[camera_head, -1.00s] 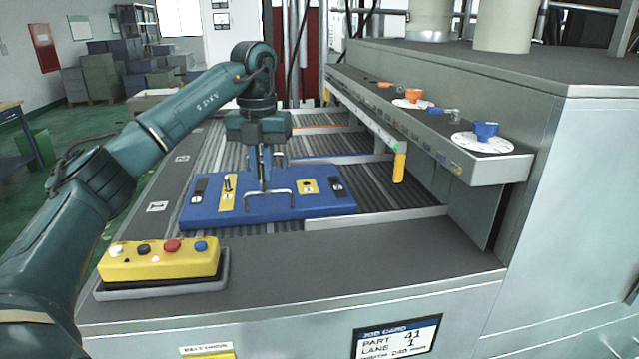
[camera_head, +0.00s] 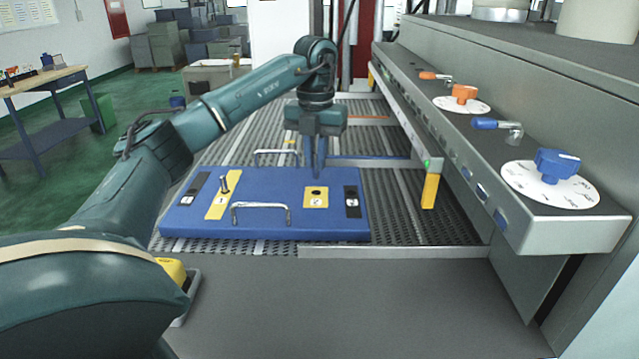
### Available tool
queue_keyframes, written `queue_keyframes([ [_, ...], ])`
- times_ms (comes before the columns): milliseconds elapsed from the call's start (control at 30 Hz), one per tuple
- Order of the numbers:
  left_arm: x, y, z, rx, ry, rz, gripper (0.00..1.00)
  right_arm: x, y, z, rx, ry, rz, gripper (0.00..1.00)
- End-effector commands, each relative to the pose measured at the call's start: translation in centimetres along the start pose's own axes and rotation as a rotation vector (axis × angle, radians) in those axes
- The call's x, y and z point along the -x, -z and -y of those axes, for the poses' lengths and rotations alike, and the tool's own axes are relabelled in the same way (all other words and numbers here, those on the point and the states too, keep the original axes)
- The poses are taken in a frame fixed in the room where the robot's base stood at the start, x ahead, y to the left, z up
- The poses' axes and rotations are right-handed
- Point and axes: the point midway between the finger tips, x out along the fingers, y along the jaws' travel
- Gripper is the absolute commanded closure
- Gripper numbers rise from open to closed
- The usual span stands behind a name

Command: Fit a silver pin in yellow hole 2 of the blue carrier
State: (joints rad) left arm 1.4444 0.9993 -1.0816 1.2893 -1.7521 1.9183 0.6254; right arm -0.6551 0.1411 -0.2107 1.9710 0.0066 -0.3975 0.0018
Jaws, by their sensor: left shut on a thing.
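The blue carrier (camera_head: 270,188) lies flat on the ribbed conveyor bed, with a metal handle on its near side. Its left yellow plate (camera_head: 217,207) has a silver pin (camera_head: 224,184) standing upright in it. Its right yellow plate (camera_head: 316,202) has a dark, empty-looking hole; I take this as yellow hole 2, though its label is too small to read surely. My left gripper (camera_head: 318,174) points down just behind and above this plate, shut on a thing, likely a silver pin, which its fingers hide. My right gripper is out of view.
Black plates (camera_head: 352,202) sit at both carrier ends. A grey shelf with an orange knob (camera_head: 465,92) and a blue knob (camera_head: 557,163) runs along the right, with a yellow-ended post (camera_head: 430,190) below. My left arm hides most of a yellow button box (camera_head: 172,268).

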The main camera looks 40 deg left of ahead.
Motion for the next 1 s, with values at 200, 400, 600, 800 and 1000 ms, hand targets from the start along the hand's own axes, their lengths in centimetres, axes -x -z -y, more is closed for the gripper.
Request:
queue_keyframes([
  [200,-2.3,0.0,0.0,0.001,0.000,0.000,1.00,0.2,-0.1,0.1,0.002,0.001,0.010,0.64],
  [400,-5.1,0.0,0.0,0.002,0.000,-0.002,1.00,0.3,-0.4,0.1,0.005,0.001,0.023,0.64],
  [600,-5.7,0.0,0.0,0.002,0.002,0.002,1.00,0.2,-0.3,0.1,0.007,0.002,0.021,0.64],
  [800,-5.9,0.0,0.0,0.001,0.002,0.001,1.00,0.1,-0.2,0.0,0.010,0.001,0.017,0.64],
  [1000,-6.0,0.0,0.0,0.001,0.001,0.001,0.76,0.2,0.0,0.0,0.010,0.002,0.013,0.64],
])
